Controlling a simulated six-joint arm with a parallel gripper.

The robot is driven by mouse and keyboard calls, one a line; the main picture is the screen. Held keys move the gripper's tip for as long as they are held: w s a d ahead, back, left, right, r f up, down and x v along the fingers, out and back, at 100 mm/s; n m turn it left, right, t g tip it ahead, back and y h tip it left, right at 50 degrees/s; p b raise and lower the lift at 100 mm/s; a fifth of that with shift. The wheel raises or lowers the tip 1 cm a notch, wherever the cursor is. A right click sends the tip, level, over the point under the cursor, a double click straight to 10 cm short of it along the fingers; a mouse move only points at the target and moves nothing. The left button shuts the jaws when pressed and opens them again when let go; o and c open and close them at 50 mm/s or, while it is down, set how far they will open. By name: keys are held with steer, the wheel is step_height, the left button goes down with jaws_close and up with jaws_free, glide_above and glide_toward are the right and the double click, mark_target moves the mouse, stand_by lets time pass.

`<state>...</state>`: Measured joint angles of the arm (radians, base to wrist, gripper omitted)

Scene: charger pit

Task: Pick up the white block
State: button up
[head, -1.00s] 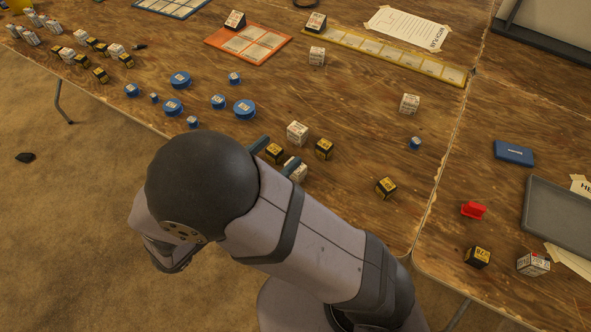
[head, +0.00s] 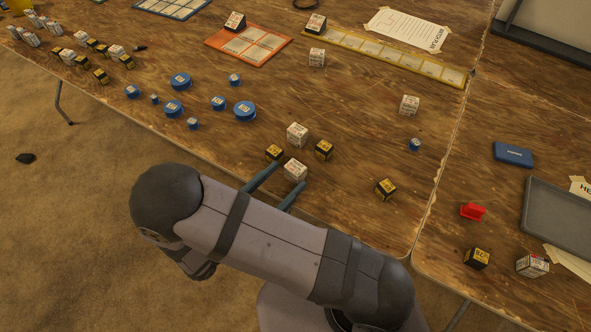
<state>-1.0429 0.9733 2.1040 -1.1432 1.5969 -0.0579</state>
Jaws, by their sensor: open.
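A white block (head: 295,171) with printed faces sits on the wooden table near its front edge. My gripper (head: 281,179) is open, its two blue-grey fingers low near the table, one to the left of this block and one to its front right. I cannot tell whether either finger touches it. Another white block (head: 297,134) stands just behind. More white blocks stand farther off: one at the right (head: 409,104) and one at the back (head: 317,57). The task does not single out one of them.
Black-and-yellow blocks (head: 324,150) and (head: 274,153) stand close around the gripper, with another black block (head: 386,188) to the right. Several blue round pieces (head: 244,110) lie at the left. An orange board (head: 249,45) and a yellow strip (head: 386,54) lie at the back.

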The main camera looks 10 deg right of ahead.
mark_target(291, 172)
steer(key=shift+p+x, duration=0.5)
steer(key=shift+x, duration=2.15)
steer(key=shift+w, duration=0.1)
steer(key=shift+c, duration=0.6)
steer(key=c, duration=1)
